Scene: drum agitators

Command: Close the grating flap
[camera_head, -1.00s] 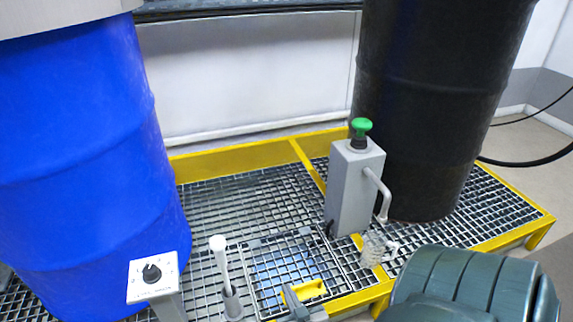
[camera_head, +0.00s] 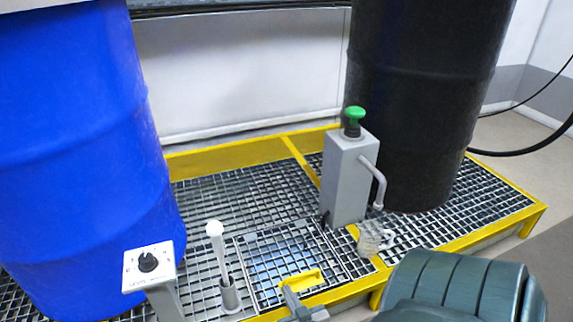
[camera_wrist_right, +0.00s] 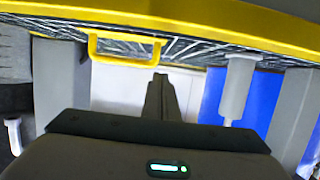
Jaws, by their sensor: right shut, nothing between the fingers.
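The grating flap (camera_head: 262,262) is a square grid panel in the floor grating, in the lower middle of the head view. It looks about level with the grating around it; a slight tilt cannot be told. Its yellow handle (camera_head: 304,279) is on the near side and also shows in the right wrist view (camera_wrist_right: 126,37). My right gripper (camera_head: 288,294) is shut and empty, at the near left of the handle; contact cannot be told. Its closed fingers show in the wrist view (camera_wrist_right: 160,84), below the handle in the picture. My left gripper is not in view.
A blue drum (camera_head: 80,150) stands left and a black drum (camera_head: 425,110) right. A grey post with a green knob (camera_head: 346,180), a clear jug (camera_head: 370,240), a white-topped rod (camera_head: 217,255) and a dial box (camera_head: 149,266) surround the flap. A yellow rim (camera_head: 450,240) edges the platform.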

